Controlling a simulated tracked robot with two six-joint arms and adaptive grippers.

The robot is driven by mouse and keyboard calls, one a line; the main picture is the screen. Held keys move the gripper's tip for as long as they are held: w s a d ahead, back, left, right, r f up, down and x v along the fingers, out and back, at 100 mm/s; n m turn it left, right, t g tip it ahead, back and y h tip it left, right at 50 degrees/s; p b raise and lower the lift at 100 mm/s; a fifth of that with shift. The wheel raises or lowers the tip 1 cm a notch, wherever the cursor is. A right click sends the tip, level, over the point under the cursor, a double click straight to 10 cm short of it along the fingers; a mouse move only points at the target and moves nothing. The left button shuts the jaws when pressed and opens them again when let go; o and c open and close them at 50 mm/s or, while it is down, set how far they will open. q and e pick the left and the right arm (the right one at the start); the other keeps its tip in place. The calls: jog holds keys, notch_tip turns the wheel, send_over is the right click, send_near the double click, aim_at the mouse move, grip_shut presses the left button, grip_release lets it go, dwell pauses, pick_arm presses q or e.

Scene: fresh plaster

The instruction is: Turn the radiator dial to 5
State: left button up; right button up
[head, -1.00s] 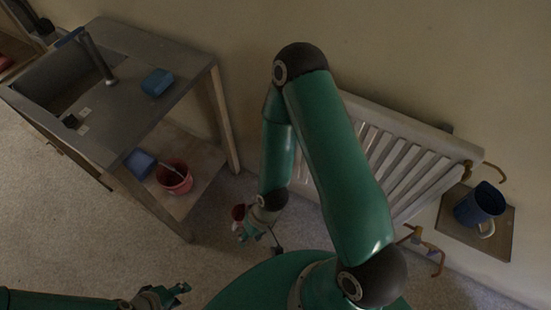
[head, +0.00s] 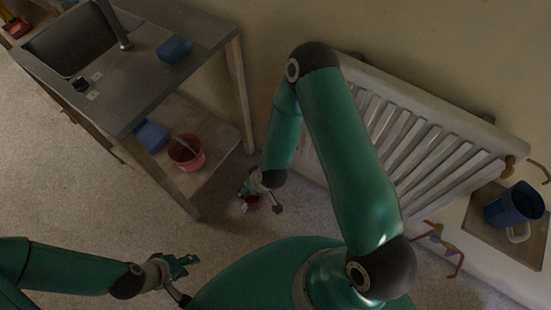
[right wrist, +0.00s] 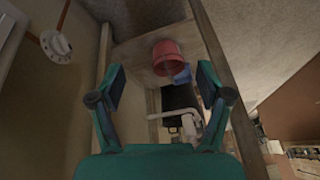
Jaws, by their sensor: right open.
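The white radiator dial (right wrist: 56,46) shows at the upper left of the right wrist view, on a brass-coloured fitting beside the radiator's end. Its numbers are too small to read. My right gripper (right wrist: 162,88) is open and empty; the dial lies outside its fingers, to the left and apart. In the head view the white ribbed radiator (head: 420,135) hangs on the wall, partly hidden by my right arm, and I cannot make out the dial there. My right gripper (head: 252,188) is low near the radiator's left end. My left gripper (head: 182,264) appears open and empty, over the floor.
A grey sink bench (head: 140,85) stands left, with a blue block (head: 174,49) on top and a red bucket (head: 187,153) on its lower shelf. Carpet (head: 60,180) is clear at left.

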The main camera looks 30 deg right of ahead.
jog(key=w+d+f+n+t+h+b, duration=0.3)
jog(key=w+f+h+b, duration=0.1)
jog(key=w+f+b, duration=0.4)
jog(key=w+d+f+n+t+h+b, duration=0.2)
jog(key=w+f+n+h+b, duration=0.3)
jog(key=f, duration=0.5)
jog(key=s+d+f+n+g+h+b, duration=0.25)
jog(key=f+n+h+b, duration=0.2)
jog(key=h+b, duration=0.55)
jog(key=shift+y, duration=0.4)
jog(key=x, duration=0.5)
jog(key=b+x, duration=0.1)
jog(key=x, duration=0.4)
jog(key=f+x, duration=0.1)
jog(key=x, duration=0.4)
jog(key=shift+s+d+b, duration=0.1)
jog(key=shift+d+b, duration=0.05)
jog(key=shift+b, duration=0.15)
pick_arm(q)
notch_tip(320, 180, down, 28)
jog(key=shift+r, duration=0.2)
